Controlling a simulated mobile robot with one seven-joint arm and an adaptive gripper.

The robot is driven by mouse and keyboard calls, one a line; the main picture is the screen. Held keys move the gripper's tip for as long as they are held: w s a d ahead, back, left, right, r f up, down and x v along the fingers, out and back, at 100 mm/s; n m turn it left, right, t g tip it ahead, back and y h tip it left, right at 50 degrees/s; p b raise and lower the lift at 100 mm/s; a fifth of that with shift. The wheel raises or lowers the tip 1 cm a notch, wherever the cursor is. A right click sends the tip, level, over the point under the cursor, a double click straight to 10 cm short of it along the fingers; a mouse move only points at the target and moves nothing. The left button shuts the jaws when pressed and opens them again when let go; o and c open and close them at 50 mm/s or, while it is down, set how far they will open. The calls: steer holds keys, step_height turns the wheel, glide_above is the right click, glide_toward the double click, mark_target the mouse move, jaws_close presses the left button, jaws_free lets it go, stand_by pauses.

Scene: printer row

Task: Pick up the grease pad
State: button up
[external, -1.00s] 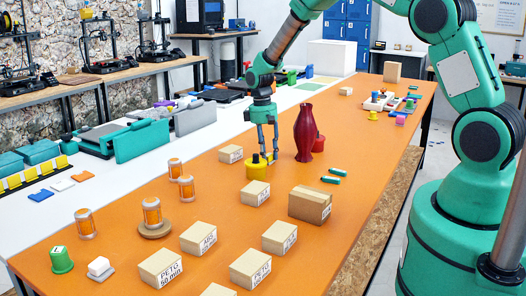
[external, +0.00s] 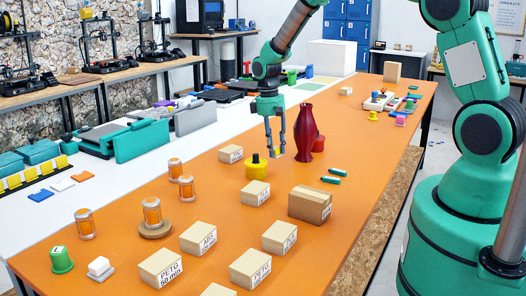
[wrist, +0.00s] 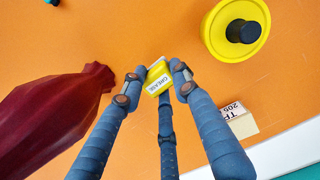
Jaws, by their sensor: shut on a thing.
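The grease pad (wrist: 157,77) is a small yellow block with a white label reading "GREASE", seen in the wrist view. My gripper (wrist: 157,82) has its blue-grey fingers closed around the pad. In the external view my gripper (external: 275,150) points down over the orange table, between a yellow container and a dark red vase. The fingertips appear a little above the tabletop. The pad is too small and covered by the fingers to make out clearly in the external view.
The yellow container (external: 257,168) with a black knob stands just left of my gripper. The tall red vase (external: 305,135) is close on the right, with a red object behind it. Cardboard boxes (external: 310,204) stand nearer the camera.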

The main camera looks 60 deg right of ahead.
steer(key=s+a, duration=0.1)
steer(key=s, duration=0.2)
steer(key=s+a+p, duration=0.1)
steer(key=s, duration=0.3)
steer(key=s+a+r, duration=0.1)
steer(key=s+a, duration=0.1)
steer(key=s, duration=0.2)
steer(key=shift+s, duration=0.25)
steer(key=shift+c, duration=0.2)
steer(key=shift+a+r, duration=0.1)
